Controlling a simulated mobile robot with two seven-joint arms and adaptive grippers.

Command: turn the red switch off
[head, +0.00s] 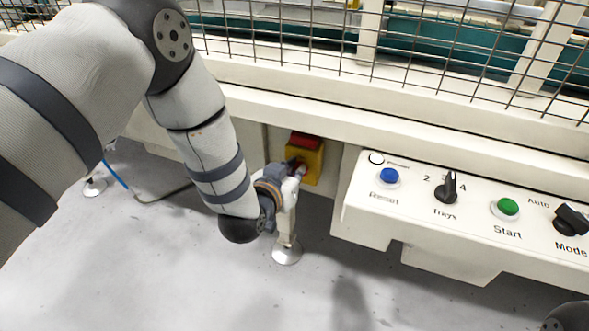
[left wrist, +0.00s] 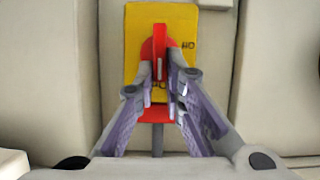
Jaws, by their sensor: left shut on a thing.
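The red switch (left wrist: 159,40) is a rotary handle on a yellow plate (left wrist: 133,30), fixed to a cream panel below the machine's ledge. In the left wrist view its handle stands upright in the picture, and small dark lettering on the plate beside it is too blurred to read surely. In the head view the red part (head: 305,140) and yellow box (head: 313,165) show partly behind my left gripper (head: 293,170). My left gripper, in the wrist view (left wrist: 162,82), has its fingers on both sides of the handle's lower part, shut on it. My right gripper is not in view.
A cream control panel (head: 370,220) juts out at the right, with a blue button (head: 388,176), black knobs and a green button (head: 508,207). A wire mesh guard (head: 420,60) runs above the ledge. Grey floor lies open in front.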

